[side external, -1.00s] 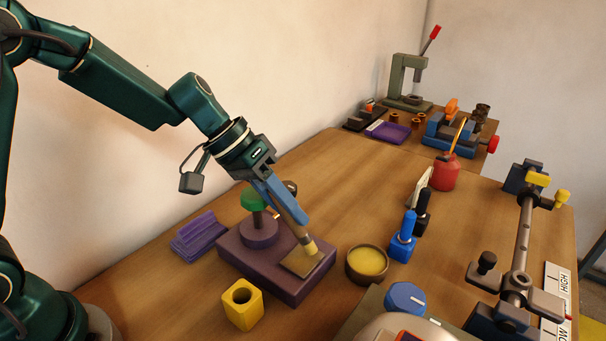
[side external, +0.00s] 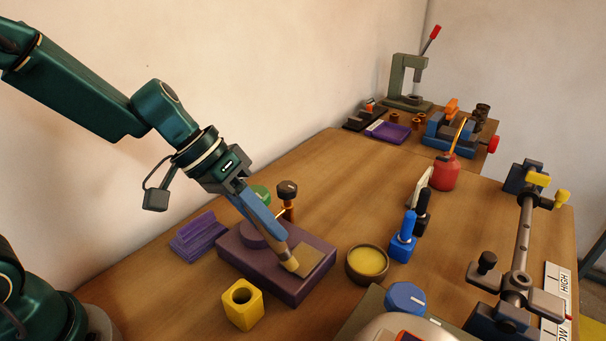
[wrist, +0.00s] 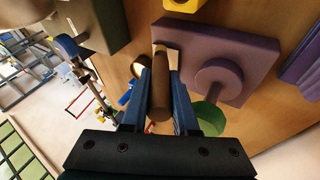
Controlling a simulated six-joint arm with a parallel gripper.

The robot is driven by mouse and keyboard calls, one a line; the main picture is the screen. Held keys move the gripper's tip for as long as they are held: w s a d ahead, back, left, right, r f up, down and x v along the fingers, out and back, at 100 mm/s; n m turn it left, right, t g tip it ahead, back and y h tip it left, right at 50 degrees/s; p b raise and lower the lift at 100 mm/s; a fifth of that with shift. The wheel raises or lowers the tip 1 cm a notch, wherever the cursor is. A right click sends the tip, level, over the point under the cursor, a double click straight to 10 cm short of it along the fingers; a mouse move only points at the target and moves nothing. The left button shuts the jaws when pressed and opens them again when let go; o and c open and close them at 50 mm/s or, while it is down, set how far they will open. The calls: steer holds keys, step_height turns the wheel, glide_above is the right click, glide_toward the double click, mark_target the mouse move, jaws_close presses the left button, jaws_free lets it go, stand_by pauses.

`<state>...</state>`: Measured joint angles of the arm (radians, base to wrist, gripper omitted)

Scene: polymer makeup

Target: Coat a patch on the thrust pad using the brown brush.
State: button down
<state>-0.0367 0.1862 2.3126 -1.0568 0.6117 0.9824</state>
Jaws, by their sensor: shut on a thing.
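My gripper (side external: 272,228) has blue fingers shut on the brown brush (side external: 280,252). The brush tilts, with its pale tip down at the front left part of the tan square thrust pad (side external: 316,258). The tip looks touching or very close; I cannot tell which. The pad lies on a purple block (side external: 270,275) with a round purple boss behind the gripper. In the wrist view the brush handle (wrist: 160,96) sits between the two blue fingers. The handle and fingers hide much of the pad there. A coated patch cannot be made out clearly.
A round bowl of yellow paste (side external: 368,261) stands right of the block. A yellow holed block (side external: 242,305) stands in front. Purple slotted parts (side external: 198,236) lie left. A dark-topped knob (side external: 288,190) stands behind. Blue (side external: 402,240) and black bottles stand right.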

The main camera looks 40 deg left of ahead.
steer(key=shift+w+a+f, duration=0.2)
steer(key=shift+w+a, duration=0.2)
steer(key=shift+w, duration=0.3)
stand_by(0.6)
steer(key=shift+w+a+r, duration=0.1)
steer(key=shift+w+a, duration=0.05)
steer(key=shift+w, duration=1.75)
steer(key=s, duration=0.8)
steer(key=shift+r, duration=0.2)
step_height(320, 180, up, 6)
steer(key=shift+w+r, duration=0.1)
